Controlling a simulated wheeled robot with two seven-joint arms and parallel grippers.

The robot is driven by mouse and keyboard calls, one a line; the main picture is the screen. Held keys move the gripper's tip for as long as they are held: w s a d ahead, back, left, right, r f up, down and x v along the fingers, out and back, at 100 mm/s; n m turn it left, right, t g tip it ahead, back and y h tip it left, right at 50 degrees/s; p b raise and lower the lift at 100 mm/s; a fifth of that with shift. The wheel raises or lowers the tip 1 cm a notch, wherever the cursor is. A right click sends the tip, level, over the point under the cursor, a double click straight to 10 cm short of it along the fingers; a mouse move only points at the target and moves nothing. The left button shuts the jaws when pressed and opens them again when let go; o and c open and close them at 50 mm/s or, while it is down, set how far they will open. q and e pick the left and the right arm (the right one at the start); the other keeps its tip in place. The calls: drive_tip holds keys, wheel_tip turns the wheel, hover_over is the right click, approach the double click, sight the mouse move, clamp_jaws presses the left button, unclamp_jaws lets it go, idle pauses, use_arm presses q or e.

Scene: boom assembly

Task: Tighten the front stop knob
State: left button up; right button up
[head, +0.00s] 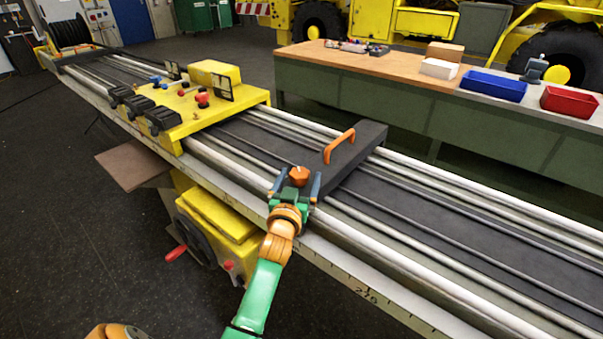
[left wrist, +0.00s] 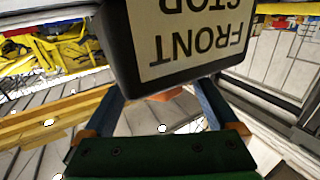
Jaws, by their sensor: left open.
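The front stop is a dark crossbar (head: 352,155) lying across the rails, with an orange handle (head: 339,146) on top. The orange knob (head: 299,175) sits at its near end. My left gripper (head: 295,184) is at this knob, its two blue fingers open on either side of it. In the left wrist view, a block with an upside-down "FRONT STOP" label (left wrist: 188,45) fills the top middle. Below it, a small part of the orange knob (left wrist: 166,93) shows between the open fingers (left wrist: 160,108); the rest is hidden. Finger contact cannot be told. My right gripper is not in view.
A yellow carriage (head: 235,108) with red knobs and black blocks sits further up the rails. A ruler strip (head: 330,266) runs along the near edge. A workbench (head: 400,75) with blue (head: 493,86) and red bins (head: 569,101) stands behind. The rails right of the stop are clear.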

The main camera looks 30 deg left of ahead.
use_arm(q)
drive_tip(key=shift+w+a+r, duration=0.2)
drive_tip(key=shift+w+a, duration=0.05)
drive_tip(key=shift+w, duration=0.1)
drive_tip(key=shift+w, duration=0.1)
drive_tip(key=c, duration=1.4)
drive_tip(key=shift+o, duration=0.3)
drive_tip(key=shift+r+m+t+h+p, duration=0.1)
drive_tip(key=shift+m+t+h+p, duration=0.2)
drive_tip(key=shift+m+h+p, duration=0.35)
drive_tip(key=shift+m+t+h+p, duration=0.3)
drive_tip(key=shift+m+h+p, duration=0.3)
drive_tip(key=shift+h, duration=0.55)
drive_tip(key=m+h, duration=0.1)
drive_tip(key=h, duration=0.1)
drive_tip(key=shift+a+f+m+h+b, duration=0.1)
drive_tip(key=shift+f+m+h+b, duration=0.2)
drive_tip(key=shift+m+h+b, duration=0.1)
drive_tip(key=m+h+b, duration=0.3)
drive_tip(key=h+b, duration=0.1)
drive_tip(key=shift+f+h, duration=0.1)
drive_tip(key=shift+h, duration=0.3)
drive_tip(key=shift+r+m+g+h+b, duration=0.15)
drive_tip(key=shift+m+g+h+b, duration=0.4)
drive_tip(key=shift+h, duration=0.4)
drive_tip(key=shift+r+m+g+h+b, duration=0.1)
drive_tip(key=shift+m+g+h+b, duration=0.25)
drive_tip(key=shift+m+h+b, duration=0.5)
